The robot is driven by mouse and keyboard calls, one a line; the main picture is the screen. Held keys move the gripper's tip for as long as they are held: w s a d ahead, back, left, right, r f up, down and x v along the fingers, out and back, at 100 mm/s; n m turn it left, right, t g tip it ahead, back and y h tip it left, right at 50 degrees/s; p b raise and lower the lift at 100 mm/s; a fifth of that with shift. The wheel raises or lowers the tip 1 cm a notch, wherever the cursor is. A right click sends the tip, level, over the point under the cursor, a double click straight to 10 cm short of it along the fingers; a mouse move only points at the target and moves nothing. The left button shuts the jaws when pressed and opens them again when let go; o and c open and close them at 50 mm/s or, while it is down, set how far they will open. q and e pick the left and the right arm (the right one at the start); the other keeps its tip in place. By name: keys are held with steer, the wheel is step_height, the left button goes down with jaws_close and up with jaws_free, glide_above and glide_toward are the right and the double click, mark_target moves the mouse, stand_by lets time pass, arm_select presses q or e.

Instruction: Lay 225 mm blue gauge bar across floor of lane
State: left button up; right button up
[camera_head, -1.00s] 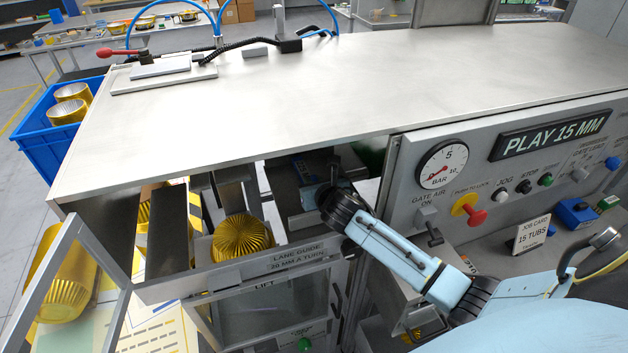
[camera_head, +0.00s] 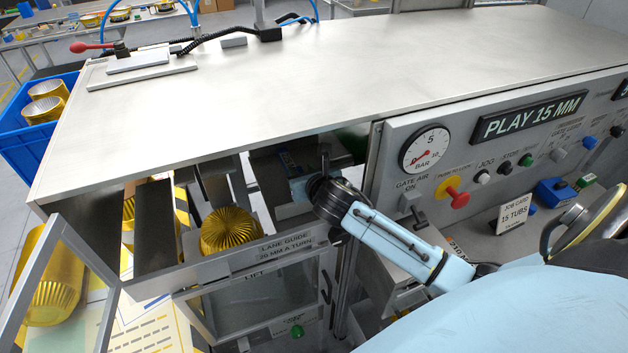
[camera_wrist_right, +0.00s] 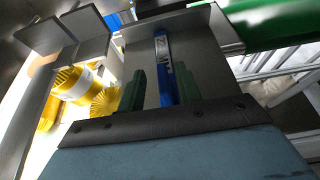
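The blue gauge bar (camera_wrist_right: 165,68) lies lengthwise on a grey metal surface in the right wrist view, with part of a marking showing. My right gripper (camera_wrist_right: 162,88) is open, with one dark green finger on each side of the bar's near end. The bar is close to the right finger, with a gap to the left one; I cannot tell whether it touches. In the head view, my right gripper (camera_head: 290,178) reaches under the bench top, its fingers hardly visible. My left gripper is not in view.
A gold fluted tub (camera_head: 229,231) stands in the opening behind the lane guide plate (camera_head: 285,247). The steel bench top (camera_head: 300,75) overhangs my right gripper. The gauge panel (camera_head: 425,150) is close on the right. A green cylinder (camera_wrist_right: 265,25) is beside the bar.

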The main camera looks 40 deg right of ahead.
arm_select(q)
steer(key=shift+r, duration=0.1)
arm_select(e)
steer(key=v, duration=0.8)
steer(key=shift+s, duration=0.15)
